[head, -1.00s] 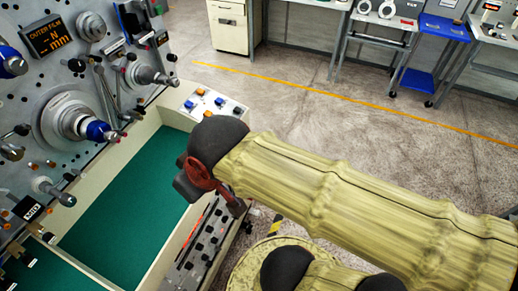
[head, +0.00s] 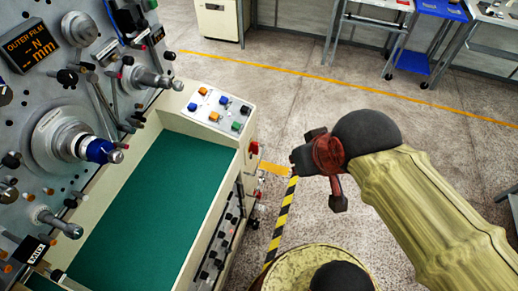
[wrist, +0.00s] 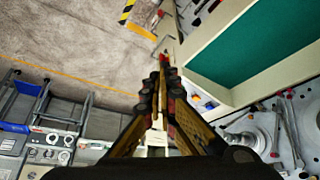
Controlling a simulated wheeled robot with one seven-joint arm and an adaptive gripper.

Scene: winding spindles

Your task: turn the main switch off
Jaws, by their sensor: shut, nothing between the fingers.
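The main switch (head: 254,148) is a small red knob on the outer end face of the machine's cream cabinet, below the button panel. Its exact turned position is too small to read. In the wrist view a red spot, which looks like the switch (wrist: 164,58), shows just beyond the fingertips and is partly covered by them. My gripper (head: 298,158) is to the right of the switch in the head view, with a visible gap. In the wrist view my gripper (wrist: 162,74) has its fingers together and empty, pointing toward the cabinet corner.
A sloped panel (head: 217,108) with coloured buttons sits above the switch. A green-lined tray (head: 150,205) and spindles (head: 95,148) are to the left. Black-and-yellow tape (head: 281,222) marks the floor. Open floor lies right of the cabinet; benches stand at the back.

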